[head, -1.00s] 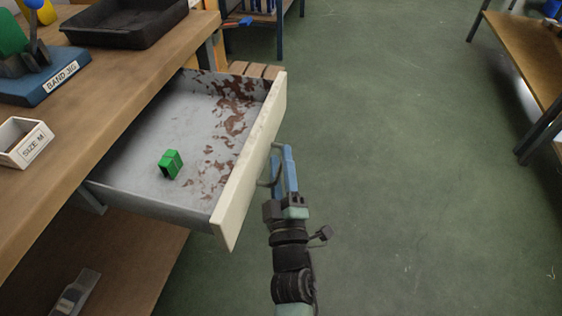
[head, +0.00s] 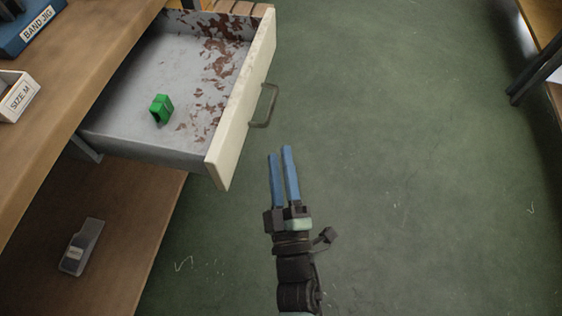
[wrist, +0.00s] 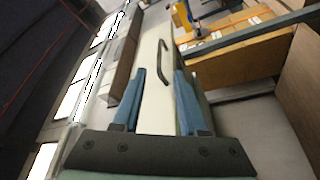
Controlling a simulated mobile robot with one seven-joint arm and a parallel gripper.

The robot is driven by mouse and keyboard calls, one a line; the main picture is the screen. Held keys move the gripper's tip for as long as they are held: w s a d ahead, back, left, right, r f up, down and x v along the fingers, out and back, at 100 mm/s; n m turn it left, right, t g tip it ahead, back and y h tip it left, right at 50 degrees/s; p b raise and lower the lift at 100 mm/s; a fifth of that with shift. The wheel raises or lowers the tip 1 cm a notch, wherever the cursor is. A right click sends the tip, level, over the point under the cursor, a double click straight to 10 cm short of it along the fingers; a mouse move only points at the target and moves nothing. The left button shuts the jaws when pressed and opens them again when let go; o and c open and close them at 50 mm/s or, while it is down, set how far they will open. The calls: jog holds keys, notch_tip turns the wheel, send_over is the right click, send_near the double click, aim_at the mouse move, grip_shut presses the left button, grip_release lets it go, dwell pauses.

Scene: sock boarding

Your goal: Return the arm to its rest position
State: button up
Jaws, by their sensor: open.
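My gripper (head: 281,151) is open and empty, its two blue fingers apart in the head view. It is over the green floor, in front of the open drawer and below its handle in the picture. In the wrist view my gripper (wrist: 158,75) has the drawer front (wrist: 152,80) and its dark handle showing between and beyond the fingers. The drawer front (head: 240,105) is cream, and its grey metal handle (head: 266,106) is clear of the fingers in the head view.
The open drawer (head: 150,70) holds a green block (head: 161,108) and has rust-brown patches. A wooden bench (head: 60,85) carries a white SIZE M box (head: 18,97) and a blue BAND JIG base (head: 28,28). A grey device (head: 82,247) lies on the lower shelf. Floor at right is clear.

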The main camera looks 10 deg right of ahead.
jog(key=shift+s, duration=0.3)
dwell(0.4)
